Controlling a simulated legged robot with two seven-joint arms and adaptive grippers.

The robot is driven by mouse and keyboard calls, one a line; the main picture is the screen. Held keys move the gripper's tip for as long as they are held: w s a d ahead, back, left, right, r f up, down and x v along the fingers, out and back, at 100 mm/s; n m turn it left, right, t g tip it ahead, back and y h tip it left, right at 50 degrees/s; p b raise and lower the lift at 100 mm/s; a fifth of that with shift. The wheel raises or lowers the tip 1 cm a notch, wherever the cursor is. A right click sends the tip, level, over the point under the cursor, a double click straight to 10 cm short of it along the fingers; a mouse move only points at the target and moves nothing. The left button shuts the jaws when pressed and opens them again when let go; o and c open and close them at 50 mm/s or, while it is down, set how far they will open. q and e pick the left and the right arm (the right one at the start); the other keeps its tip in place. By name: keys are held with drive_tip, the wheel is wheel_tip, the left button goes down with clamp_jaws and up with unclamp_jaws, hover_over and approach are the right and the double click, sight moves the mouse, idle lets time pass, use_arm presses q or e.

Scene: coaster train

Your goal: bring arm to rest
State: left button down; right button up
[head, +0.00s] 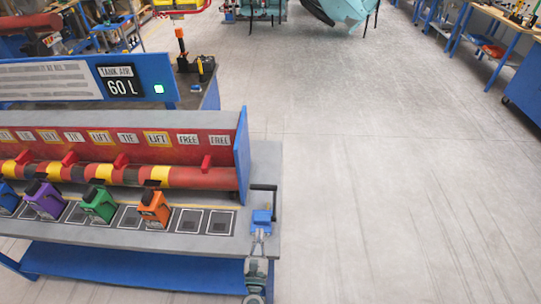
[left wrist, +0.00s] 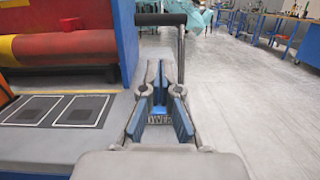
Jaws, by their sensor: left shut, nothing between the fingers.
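My left gripper (head: 257,243) is at the right end of the grey bench (head: 130,236), just in front of a lever. It is shut and empty. In the left wrist view its fingers (left wrist: 161,78) have blue inner pads and come together at the tips. The lever has a black handle (head: 263,187) on a grey post and a blue base block (head: 262,216). The handle (left wrist: 160,19) stands beyond the fingertips in the left wrist view. I cannot tell whether the fingers touch the lever. My right gripper is not in view.
Purple (head: 46,201), green (head: 98,203) and orange (head: 154,207) blocks stand on bench pads. A red and yellow roller (head: 130,175) lies behind them under a labelled red panel. A "60 L" tank-air sign (head: 122,81) is farther back. The floor (head: 390,200) to the right is clear.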

use_arm(q)
drive_tip(key=s+d+f+m+g+h, duration=0.1)
drive_tip(key=s+f+m+g+h, duration=0.3)
drive_tip(key=m, duration=0.9)
drive_tip(key=s+d+f+m+g+h, duration=0.1)
drive_tip(key=s+m+g+h, duration=0.4)
drive_tip(key=m, duration=0.8)
drive_tip(key=s+a+f+m+g+y, duration=0.4)
drive_tip(key=s+a+m+y, duration=0.15)
drive_tip(key=s+a, duration=0.3)
drive_tip(key=s+a+f+m+g+y, duration=0.3)
drive_tip(key=s+a+f+m+y, duration=0.15)
drive_tip(key=s+a+m, duration=0.35)
wheel_tip(320, 180, down, 25)
drive_tip(key=a+n+g, duration=0.1)
drive_tip(key=n+g, duration=0.1)
drive_tip(key=s+a+f+g, duration=0.1)
drive_tip(key=s+a+f, duration=0.1)
drive_tip(key=s+f, duration=1.3)
drive_tip(key=shift+s+a+f+h, duration=0.15)
drive_tip(key=shift+a+f+h, duration=0.1)
drive_tip(key=shift+f+h, duration=0.05)
